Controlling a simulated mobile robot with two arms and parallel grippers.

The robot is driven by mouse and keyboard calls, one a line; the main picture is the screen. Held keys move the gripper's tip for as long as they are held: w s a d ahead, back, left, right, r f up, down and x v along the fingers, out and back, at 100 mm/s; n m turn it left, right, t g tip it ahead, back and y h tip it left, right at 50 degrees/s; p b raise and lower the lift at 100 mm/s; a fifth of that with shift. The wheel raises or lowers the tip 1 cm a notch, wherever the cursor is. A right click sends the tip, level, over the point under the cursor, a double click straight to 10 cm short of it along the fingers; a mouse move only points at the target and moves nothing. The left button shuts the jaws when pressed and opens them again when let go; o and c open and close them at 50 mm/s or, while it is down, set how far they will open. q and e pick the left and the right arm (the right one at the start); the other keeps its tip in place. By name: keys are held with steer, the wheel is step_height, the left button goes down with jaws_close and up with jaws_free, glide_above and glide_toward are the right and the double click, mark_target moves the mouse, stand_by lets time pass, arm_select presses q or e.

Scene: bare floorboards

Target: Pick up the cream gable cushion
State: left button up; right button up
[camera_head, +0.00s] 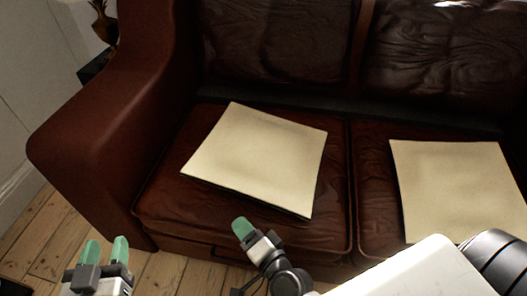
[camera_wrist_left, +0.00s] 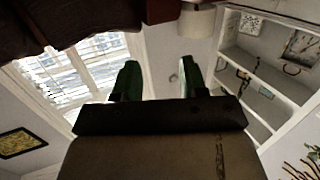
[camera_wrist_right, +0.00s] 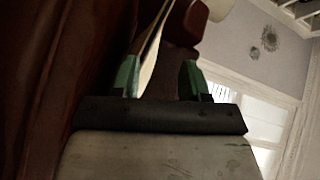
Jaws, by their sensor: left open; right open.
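Two flat, square cream cushions lie on the brown leather sofa; I cannot tell which one is the gable cushion. One cushion (camera_head: 260,155) is on the left seat, turned at an angle, its near corner close to the seat's front. The other cushion (camera_head: 455,185) is on the right seat, its lower part cut off by my arm. My right gripper (camera_head: 243,228) is open, in front of the left seat, just short of that cushion's near edge. The right wrist view shows a cream cushion (camera_wrist_right: 152,52) edge-on beyond the left finger. My left gripper (camera_head: 107,248) is open and empty, low at the left over the floor.
The sofa's thick left armrest (camera_head: 95,120) stands between the left seat and the wall. The backrest (camera_head: 275,40) closes off the rear. Bare floorboards (camera_head: 45,240) lie at lower left. A dark stand with a vase (camera_head: 103,25) is at upper left.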

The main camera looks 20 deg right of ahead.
mark_target(255, 199)
steer(key=w+d+f+m+h, duration=0.1)
steer(key=m+h, duration=0.1)
steer(key=m, duration=0.1)
steer(key=w+d+f+m+h, duration=0.1)
steer(key=w+d+m+h, duration=0.1)
steer(key=m+h, duration=0.1)
steer(key=w+d+m+t+h, duration=0.1)
steer(key=w+d+m+h, duration=0.1)
steer(key=m+h, duration=0.1)
steer(key=shift+d+f+m+b, duration=0.1)
steer(key=shift+f+m+b, duration=0.3)
steer(key=shift+m, duration=0.2)
steer(key=x, duration=0.5)
steer(key=shift+w+d, duration=0.1)
steer(key=shift+w, duration=0.25)
arm_select(q)
step_height(255, 199, up, 10)
steer(key=s+d+t+h, duration=0.1)
steer(key=s+t+h, duration=0.1)
steer(key=t, duration=0.5)
steer(key=shift+t+h, duration=0.4)
arm_select(e)
steer(key=shift+r, duration=0.15)
jaws_close()
